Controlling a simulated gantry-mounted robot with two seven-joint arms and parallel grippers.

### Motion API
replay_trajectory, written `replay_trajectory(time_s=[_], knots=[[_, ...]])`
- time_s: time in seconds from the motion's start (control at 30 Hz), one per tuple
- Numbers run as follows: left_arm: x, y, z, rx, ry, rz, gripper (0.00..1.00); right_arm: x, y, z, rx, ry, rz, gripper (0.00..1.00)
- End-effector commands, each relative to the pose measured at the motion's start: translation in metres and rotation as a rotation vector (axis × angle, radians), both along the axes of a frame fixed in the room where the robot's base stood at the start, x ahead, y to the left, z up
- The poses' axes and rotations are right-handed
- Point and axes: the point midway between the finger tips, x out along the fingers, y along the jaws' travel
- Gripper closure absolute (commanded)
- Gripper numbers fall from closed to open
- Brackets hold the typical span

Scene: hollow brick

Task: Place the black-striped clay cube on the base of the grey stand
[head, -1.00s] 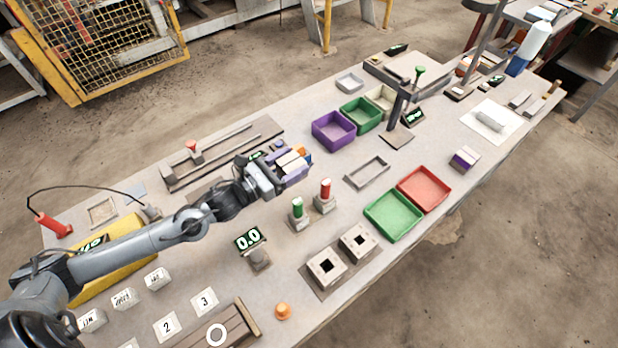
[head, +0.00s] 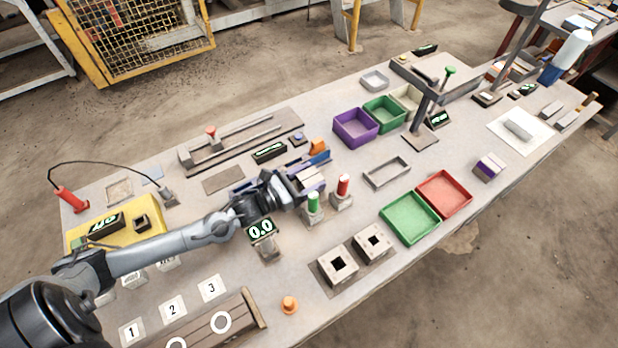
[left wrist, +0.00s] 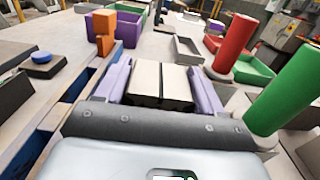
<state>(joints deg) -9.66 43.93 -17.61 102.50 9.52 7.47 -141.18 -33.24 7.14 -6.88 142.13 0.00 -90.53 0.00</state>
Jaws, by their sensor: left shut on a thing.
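A pale clay cube (left wrist: 160,82) with a dark stripe down its middle sits between the purple fingers of my left gripper in the left wrist view. My left gripper (head: 311,179) is shut on it, just left of the red and green cylinders in the head view. The cube's underside is hidden. My right gripper is not in view.
A green cylinder (head: 313,203) and a red cylinder (head: 343,187) stand upright close beside the gripper. A purple tray (head: 337,126), a grey frame (head: 369,180) and a green tray (head: 386,217) lie toward the stand. An orange block (left wrist: 103,22) stands behind the gripper.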

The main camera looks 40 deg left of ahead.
Motion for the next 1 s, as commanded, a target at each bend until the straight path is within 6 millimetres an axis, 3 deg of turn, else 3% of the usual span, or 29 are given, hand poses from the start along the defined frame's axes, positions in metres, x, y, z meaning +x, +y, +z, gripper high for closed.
replay_trajectory(time_s=[0.23, 0.27, 0.43, 0.8, 1.0], knots=[[0.0, 0.0, -0.003, 0.0, -0.002, 0.001, 0.73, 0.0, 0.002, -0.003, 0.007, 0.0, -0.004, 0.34], [0.0, 0.0, -0.003, 0.001, -0.001, 0.001, 0.31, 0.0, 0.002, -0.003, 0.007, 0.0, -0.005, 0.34], [0.0, 0.0, -0.003, 0.0, 0.0, 0.001, 0.07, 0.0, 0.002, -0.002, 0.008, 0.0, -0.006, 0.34], [-0.001, 0.001, 0.002, 0.0, 0.001, 0.0, 0.07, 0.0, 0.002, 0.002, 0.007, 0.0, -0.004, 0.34], [-0.022, 0.008, 0.0, 0.002, 0.003, 0.0, 0.07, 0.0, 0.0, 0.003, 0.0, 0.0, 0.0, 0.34]])
